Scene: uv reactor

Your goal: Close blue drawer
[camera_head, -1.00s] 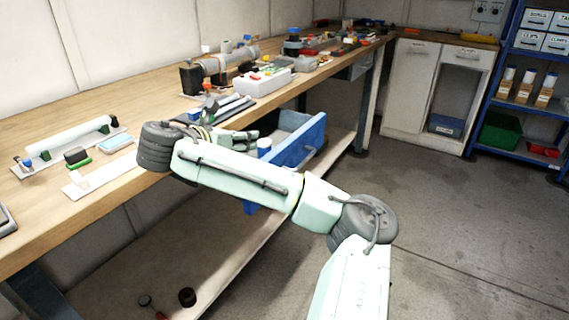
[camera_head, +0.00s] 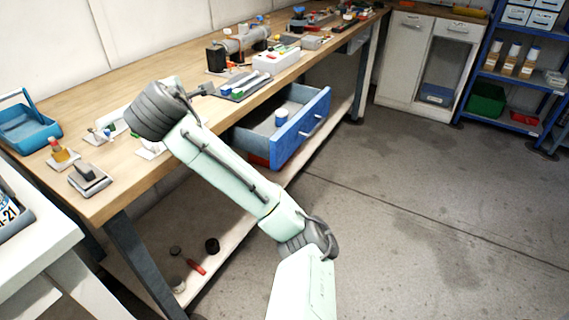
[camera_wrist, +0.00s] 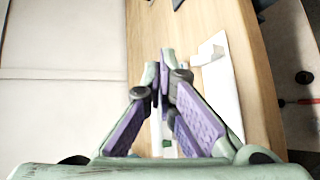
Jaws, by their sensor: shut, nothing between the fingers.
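The blue drawer (camera_head: 302,130) stands pulled out from under the workbench in the head view. Its blue front has light handles and faces the floor to the right. A small white and blue container (camera_head: 281,117) is inside it. My gripper (camera_wrist: 165,58) is shut and empty in the wrist view, above the bench top. In the head view my arm crosses in front of the bench, left of the drawer, and hides most of the gripper. My gripper is apart from the drawer, which is not seen in the wrist view.
The workbench (camera_head: 135,70) carries a white box (camera_head: 275,61), a pipe assembly (camera_head: 243,40) and a blue basket (camera_head: 27,128). A white table (camera_head: 35,245) is at lower left. The floor (camera_head: 420,200) right of the drawer is clear. A lower shelf (camera_head: 150,240) holds small items.

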